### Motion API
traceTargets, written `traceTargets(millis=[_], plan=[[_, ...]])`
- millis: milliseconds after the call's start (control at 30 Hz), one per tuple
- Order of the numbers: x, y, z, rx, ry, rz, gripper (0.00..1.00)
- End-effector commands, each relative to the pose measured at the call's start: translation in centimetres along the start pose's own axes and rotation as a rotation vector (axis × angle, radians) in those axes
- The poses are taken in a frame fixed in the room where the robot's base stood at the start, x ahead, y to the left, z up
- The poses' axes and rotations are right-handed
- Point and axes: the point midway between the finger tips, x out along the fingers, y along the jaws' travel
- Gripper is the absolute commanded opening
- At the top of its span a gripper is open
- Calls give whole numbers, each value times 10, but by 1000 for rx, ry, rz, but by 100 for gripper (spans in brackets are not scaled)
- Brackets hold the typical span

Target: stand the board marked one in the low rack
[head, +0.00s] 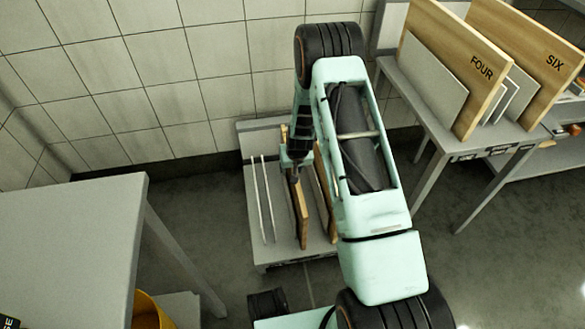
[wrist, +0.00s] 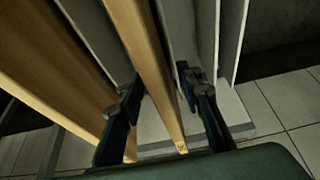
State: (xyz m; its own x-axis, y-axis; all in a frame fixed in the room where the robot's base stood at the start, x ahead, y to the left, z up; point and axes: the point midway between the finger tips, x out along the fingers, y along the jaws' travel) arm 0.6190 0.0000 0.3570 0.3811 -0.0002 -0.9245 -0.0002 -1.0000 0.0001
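The low rack (head: 285,254) stands on the floor against the tiled wall, with boards upright in it. A wooden board (head: 300,215) stands in its middle, edge towards me; no number shows on its face, so I cannot tell whether it is board one. My gripper (head: 293,170) is low at this board's top. In the wrist view my gripper (wrist: 160,82) has its fingers apart, one on each side of the wooden board (wrist: 152,65). A gap shows between the board and the right finger; the left finger is close to the board or touching it.
Thin grey dividers (head: 262,200) stand to the left in the rack, and another wooden board (head: 325,195) stands to the right, partly behind my arm. A table at right holds boards FOUR (head: 465,70) and SIX (head: 535,60). A grey table (head: 70,230) is at left.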

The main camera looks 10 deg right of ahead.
Motion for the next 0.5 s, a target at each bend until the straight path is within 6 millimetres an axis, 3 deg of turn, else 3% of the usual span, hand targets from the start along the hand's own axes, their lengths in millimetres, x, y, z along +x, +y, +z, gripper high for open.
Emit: traceTargets(millis=[233,500], plan=[[-15,0,-1,0,1,0,33],[-61,0,-2,-1,4,0,33]])
